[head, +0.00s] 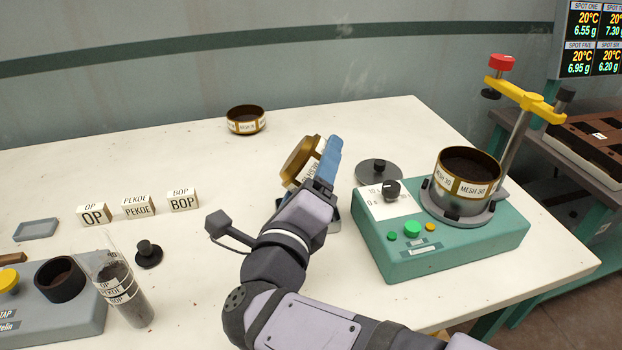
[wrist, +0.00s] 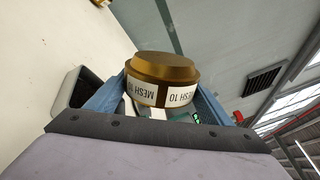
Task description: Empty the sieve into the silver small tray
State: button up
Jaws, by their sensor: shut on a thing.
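A brass-coloured sieve with a white MESH 10 label (head: 299,163) is between the blue fingers of my gripper (head: 329,160), which is shut on it. It is held steeply tilted above the table, with a closed brass face toward the upper left. The wrist view also shows the sieve (wrist: 163,70) between both fingers; its open side and contents are hidden. A grey-rimmed tray (head: 334,218) is partly hidden behind my gripper, below the sieve. A small flat grey tray (head: 36,229) lies at the far left. I cannot tell which is the silver small tray.
Another sieve (head: 246,120) stands at the back. Name blocks (head: 139,207) and a clear cylinder (head: 125,290) are left.

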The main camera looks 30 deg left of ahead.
jog(key=shift+d+f+m+b, duration=0.2)
jog(key=shift+f+m+b, duration=0.55)
jog(key=shift+b, duration=0.95)
jog(key=shift+w+f+b, duration=0.1)
jog(key=shift+f+b, duration=0.05)
jog(key=shift+b, duration=0.2)
jog(key=shift+f+b, duration=0.15)
jog(key=shift+b, duration=1.05)
